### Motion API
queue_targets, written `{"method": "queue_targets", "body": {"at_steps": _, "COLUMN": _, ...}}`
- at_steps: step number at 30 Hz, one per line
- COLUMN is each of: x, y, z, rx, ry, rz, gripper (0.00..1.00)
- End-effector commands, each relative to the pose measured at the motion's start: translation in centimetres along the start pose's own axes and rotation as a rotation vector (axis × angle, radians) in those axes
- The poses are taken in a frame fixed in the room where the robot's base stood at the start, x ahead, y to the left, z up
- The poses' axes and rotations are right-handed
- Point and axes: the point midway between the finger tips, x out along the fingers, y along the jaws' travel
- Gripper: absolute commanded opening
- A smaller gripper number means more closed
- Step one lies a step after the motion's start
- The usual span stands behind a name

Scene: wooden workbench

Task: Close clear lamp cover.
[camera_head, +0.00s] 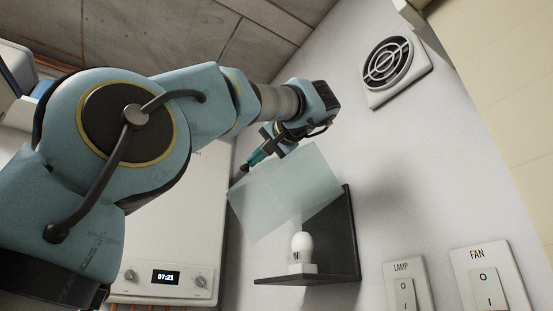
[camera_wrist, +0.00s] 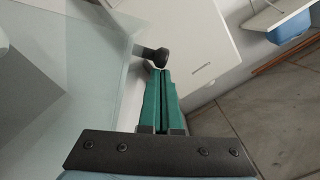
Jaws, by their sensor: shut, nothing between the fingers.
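The clear lamp cover (camera_head: 285,195) is a see-through pane, tilted up and standing out from the black lamp bracket (camera_head: 347,235) on the wall. A white bulb (camera_head: 302,244) on the bracket is exposed below it. The cover's dark knob (camera_head: 244,169) is at its upper left corner. My gripper (camera_head: 252,161) has its green fingers shut and empty beside the knob. In the wrist view the fingertips (camera_wrist: 161,72) are just below the knob (camera_wrist: 157,56), with the pane (camera_wrist: 60,60) to the left. I cannot tell whether the fingertips touch the knob.
A white box with a clock display (camera_head: 166,277) hangs left of the lamp, behind my arm. LAMP (camera_head: 402,285) and FAN (camera_head: 486,280) switches are on the wall at lower right. A round vent (camera_head: 389,63) is at upper right.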

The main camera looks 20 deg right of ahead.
Motion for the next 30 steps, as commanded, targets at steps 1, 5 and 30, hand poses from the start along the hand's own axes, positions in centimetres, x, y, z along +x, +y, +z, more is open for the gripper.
{"method": "queue_targets", "body": {"at_steps": 1, "x": 0.1, "y": 1.1, "z": 1.6, "rx": -0.030, "ry": -0.001, "rz": 0.000, "gripper": 0.00}}
{"method": "queue_targets", "body": {"at_steps": 5, "x": 0.2, "y": 2.1, "z": 3.2, "rx": -0.114, "ry": -0.001, "rz": 0.005, "gripper": 0.00}}
{"method": "queue_targets", "body": {"at_steps": 30, "x": 0.6, "y": 13.2, "z": 12.0, "rx": -0.734, "ry": 0.001, "rz": 0.039, "gripper": 0.00}}
